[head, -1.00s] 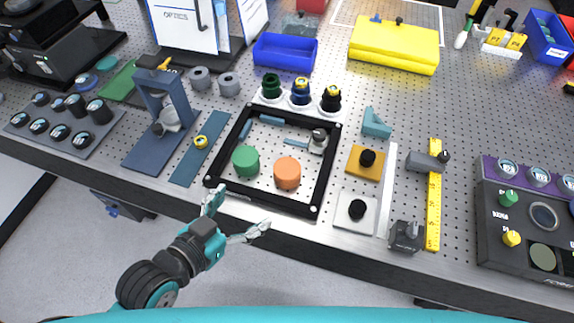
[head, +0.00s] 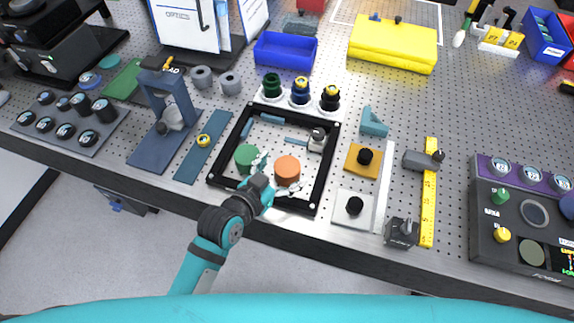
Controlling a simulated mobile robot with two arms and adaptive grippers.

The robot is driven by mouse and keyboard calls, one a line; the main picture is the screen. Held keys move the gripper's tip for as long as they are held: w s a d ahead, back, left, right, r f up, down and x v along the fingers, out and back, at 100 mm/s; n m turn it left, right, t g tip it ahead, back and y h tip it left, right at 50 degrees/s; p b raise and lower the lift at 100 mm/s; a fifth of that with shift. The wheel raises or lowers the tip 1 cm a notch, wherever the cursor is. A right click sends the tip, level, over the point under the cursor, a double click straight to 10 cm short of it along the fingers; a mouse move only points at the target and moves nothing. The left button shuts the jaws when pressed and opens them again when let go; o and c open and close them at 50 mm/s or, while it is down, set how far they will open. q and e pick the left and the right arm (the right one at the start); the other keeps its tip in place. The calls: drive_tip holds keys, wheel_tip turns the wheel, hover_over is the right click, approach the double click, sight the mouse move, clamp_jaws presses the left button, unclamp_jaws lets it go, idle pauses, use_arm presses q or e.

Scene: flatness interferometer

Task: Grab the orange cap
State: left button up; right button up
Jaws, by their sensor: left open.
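The orange cap (head: 287,169) is a short round disc inside the black square frame (head: 321,178) on the perforated bench. A green cap (head: 246,157) sits to its left in the same frame. My left gripper (head: 279,175) is open over the front part of the frame, at the orange cap's left and front side. One finger is between the two caps and the other is in front of the orange cap. Whether a finger touches the cap, I cannot tell. My right gripper is not in view.
An amber plate (head: 363,161) and a white plate (head: 353,207) with black knobs are to the right. A blue stand (head: 159,142) is to the left.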

sight(286, 168)
use_arm(q)
drive_tip(key=shift+x, duration=1.5)
drive_tip(key=c, duration=1)
